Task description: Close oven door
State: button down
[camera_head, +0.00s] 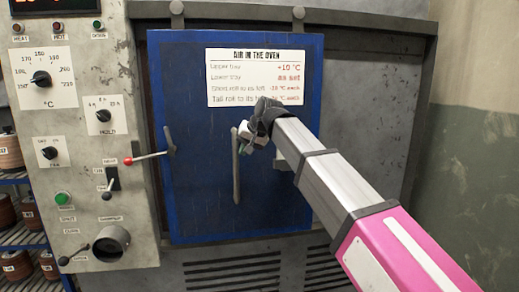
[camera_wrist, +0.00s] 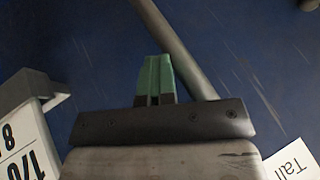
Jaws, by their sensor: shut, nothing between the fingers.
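The blue oven door (camera_head: 200,190) hangs upright under a rail in the head view, with a white notice on its upper part. Its left edge is beside the control panel; whether it is fully shut I cannot tell. A grey vertical bar handle (camera_head: 236,175) is on the door and shows as a slanted bar in the wrist view (camera_wrist: 176,38). My gripper (camera_head: 243,145) is in front of the door by the handle's upper part. Its green fingers (camera_wrist: 154,72) are shut and empty, close beside the bar; contact is unclear.
The control panel (camera_head: 85,150) with knobs stands left of the door, and a red-tipped lever (camera_head: 148,158) reaches to the door's left edge. Two rollers hang on the top rail (camera_head: 235,14). A bare grey panel (camera_head: 375,100) lies right of the door. Shelves with reels (camera_head: 12,205) stand far left.

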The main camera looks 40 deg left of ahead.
aim_at(228, 149)
jog(key=shift+s+a, duration=1.7)
jog(key=shift+s, duration=0.25)
jog(key=shift+s, duration=0.1)
jog(key=shift+r, duration=0.1)
